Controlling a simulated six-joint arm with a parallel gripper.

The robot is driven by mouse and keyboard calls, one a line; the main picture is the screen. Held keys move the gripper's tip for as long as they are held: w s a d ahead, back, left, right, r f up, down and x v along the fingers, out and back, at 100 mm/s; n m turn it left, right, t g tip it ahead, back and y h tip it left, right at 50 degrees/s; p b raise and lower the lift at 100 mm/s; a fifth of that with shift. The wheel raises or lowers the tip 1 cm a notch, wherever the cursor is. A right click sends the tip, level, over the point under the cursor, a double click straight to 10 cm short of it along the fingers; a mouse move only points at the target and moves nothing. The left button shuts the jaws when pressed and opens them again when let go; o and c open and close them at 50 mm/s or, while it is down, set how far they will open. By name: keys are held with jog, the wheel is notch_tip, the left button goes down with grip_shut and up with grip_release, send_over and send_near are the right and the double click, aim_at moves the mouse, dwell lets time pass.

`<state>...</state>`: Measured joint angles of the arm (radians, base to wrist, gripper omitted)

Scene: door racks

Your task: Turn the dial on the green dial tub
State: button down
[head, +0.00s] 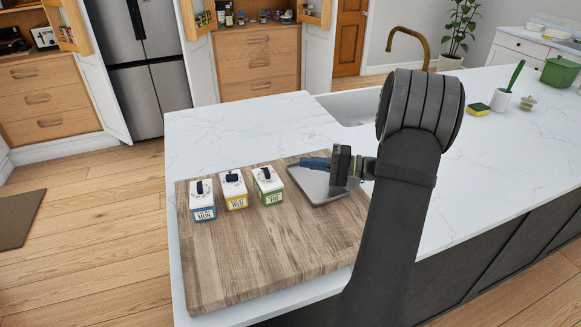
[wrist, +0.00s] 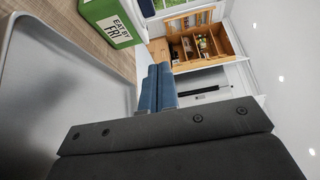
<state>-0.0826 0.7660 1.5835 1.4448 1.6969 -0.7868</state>
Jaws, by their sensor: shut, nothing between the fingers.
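The green dial tub (head: 268,187) stands on the wooden board, the rightmost of three white tubs. It has a dark blue dial on its lid and a green band reading "FRI". My gripper (head: 306,162) is to the right of the tub, above the grey tray, and apart from the tub. Its blue fingers (wrist: 158,88) are shut with nothing between them.
A yellow tub (head: 234,192) and a blue tub (head: 203,203) stand left of the green one on the wooden board (head: 260,250). The grey tray (head: 318,188) lies under my gripper. The board's front is clear. A sink (head: 350,104) lies behind.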

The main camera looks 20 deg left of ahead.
jog(key=w+d, duration=0.3)
jog(key=shift+d, duration=0.25)
jog(key=c, duration=2)
grip_release()
jog(key=shift+w+d, duration=0.2)
jog(key=o, duration=0.3)
jog(key=shift+o, duration=1.3)
jog(key=s+a+r+n+g+h, duration=0.3)
jog(key=s+a+h, duration=0.2)
jog(key=a+h, duration=0.2)
jog(key=shift+s+r+n+g, duration=0.3)
jog(key=shift+s, duration=0.1)
notch_tip(320, 180, up, 16)
jog(key=n+t+h, duration=0.2)
jog(key=t+h, duration=0.6)
jog(key=h, duration=0.2)
send_over(267, 170)
notch_tip(267, 170, down, 18)
jog(key=shift+s+r, duration=0.1)
jog(key=shift+r, duration=0.1)
grip_shut()
